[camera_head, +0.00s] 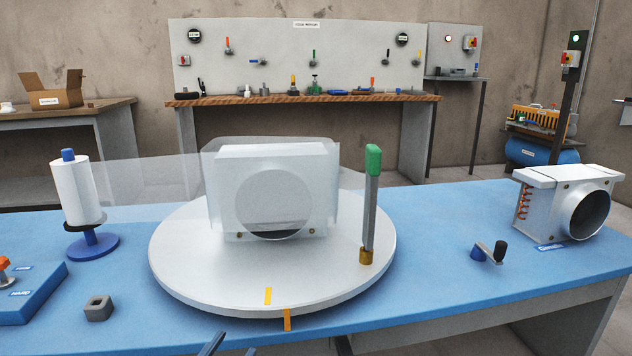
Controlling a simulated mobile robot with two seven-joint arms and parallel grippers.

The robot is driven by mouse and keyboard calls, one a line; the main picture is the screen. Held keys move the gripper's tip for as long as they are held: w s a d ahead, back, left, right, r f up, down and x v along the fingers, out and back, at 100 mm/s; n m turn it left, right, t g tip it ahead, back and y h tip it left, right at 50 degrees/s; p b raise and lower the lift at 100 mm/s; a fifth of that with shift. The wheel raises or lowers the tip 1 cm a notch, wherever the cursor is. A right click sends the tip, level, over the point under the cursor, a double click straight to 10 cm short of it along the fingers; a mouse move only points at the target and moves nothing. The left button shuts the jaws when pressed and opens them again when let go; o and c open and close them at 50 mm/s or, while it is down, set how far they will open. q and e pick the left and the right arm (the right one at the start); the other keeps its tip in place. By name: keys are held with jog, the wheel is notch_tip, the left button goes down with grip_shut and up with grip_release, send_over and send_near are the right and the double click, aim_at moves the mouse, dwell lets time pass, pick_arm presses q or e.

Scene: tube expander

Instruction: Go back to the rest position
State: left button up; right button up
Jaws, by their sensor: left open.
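My left gripper (231,348) shows only as dark fingertips at the bottom edge, left of centre. The two tips are apart, with nothing visible between them, in front of the turntable. The rest of it is cut off by the frame. My right gripper is not in view. A white unit (222,175) with a round opening stands upright on the round white turntable (190,265). Clear film (140,185) covers the unit and stretches left to a white film roll (72,190) on a blue stand.
A green-topped post (369,215) rises at the turntable's right. A grey block (98,308) and a blue base (35,298) lie at left.

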pick_arm(q)
jog(key=s+d+n+h+b, duration=0.1)
jog(key=s+d+h+b, duration=0.2)
jog(key=s, duration=0.9)
jog(key=s+a+r+n+g+y+p, duration=0.1)
jog(key=r+p, duration=0.5)
jog(key=p, duration=1.3)
jog(key=s+a+r+n+g+y+p, duration=0.2)
jog(key=r+g+y+p, duration=0.4)
jog(key=p, duration=1.3)
jog(key=shift+a+n+g+y+p, duration=0.3)
jog(key=shift+a+n+g, duration=0.2)
jog(key=shift+g, duration=0.1)
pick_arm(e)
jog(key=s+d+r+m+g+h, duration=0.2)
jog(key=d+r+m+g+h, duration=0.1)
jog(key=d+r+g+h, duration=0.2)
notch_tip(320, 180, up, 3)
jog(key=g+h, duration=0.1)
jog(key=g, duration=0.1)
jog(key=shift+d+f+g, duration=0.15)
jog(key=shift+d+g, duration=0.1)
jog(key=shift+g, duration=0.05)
